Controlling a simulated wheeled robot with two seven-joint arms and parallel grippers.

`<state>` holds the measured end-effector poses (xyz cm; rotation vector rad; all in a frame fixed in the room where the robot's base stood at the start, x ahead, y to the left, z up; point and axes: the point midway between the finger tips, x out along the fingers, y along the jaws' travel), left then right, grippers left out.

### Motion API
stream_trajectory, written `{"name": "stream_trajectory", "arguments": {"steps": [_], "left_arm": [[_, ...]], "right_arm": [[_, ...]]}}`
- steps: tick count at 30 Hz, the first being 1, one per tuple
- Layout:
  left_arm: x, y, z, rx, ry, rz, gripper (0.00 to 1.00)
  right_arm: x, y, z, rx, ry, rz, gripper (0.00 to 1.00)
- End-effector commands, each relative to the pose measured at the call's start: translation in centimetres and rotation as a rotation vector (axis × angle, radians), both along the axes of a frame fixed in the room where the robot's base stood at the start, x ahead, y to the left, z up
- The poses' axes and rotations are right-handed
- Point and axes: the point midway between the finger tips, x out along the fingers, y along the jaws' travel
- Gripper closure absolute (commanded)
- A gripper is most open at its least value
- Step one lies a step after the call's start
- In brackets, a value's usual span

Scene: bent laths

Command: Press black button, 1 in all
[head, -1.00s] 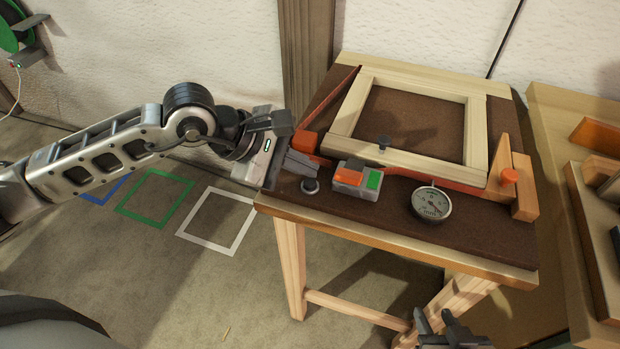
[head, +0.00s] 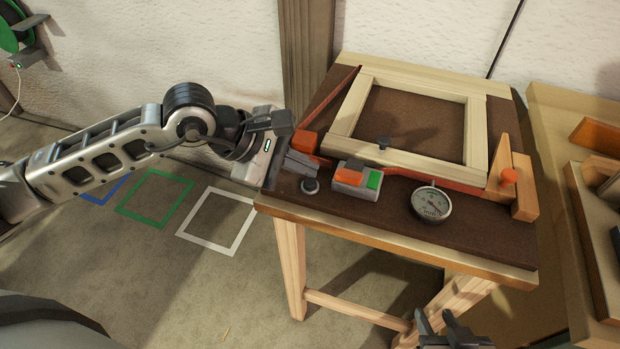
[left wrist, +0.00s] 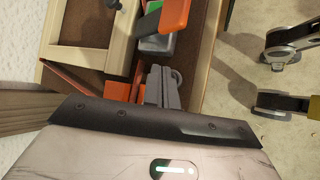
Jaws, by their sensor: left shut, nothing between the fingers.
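The black button (head: 310,185) is a small dark round cap in a pale ring, near the left front corner of the brown-topped table. My left gripper (head: 303,164) is shut and empty. In the head view its fingertips are just behind the button; I cannot tell whether they touch it. The shut fingers also show in the left wrist view (left wrist: 161,87), with a grey round edge partly hidden beside them. My right gripper (head: 441,324) is at the bottom edge of the head view, partly cut off, its fingers apart, away from the button.
Right of the button is a grey box (head: 352,187) with an orange part and a green part. A round gauge (head: 431,203) sits further right. A pale wooden frame (head: 400,90) lies behind. A second bench (head: 555,150) stands at the right.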

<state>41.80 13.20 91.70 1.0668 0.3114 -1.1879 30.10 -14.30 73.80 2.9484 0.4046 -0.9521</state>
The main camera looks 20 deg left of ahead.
Motion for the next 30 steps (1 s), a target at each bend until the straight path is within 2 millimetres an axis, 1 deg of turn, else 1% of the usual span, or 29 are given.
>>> {"name": "stream_trajectory", "arguments": {"steps": [5, 11, 30], "left_arm": [[0.0, 0.0, -0.2, 0.000, 0.000, 0.000, 1.00], [0.0, 0.0, -0.8, 0.000, -0.001, 0.000, 1.00], [0.0, 0.0, -1.0, 0.000, 0.000, 0.000, 1.00]], "right_arm": [[0.0, 0.0, -0.3, 0.000, 0.000, 0.000, 0.64], [0.0, 0.0, -1.3, 0.000, -0.001, 0.000, 0.64], [0.1, 0.0, -1.3, 0.002, -0.006, -0.001, 0.64]]}}
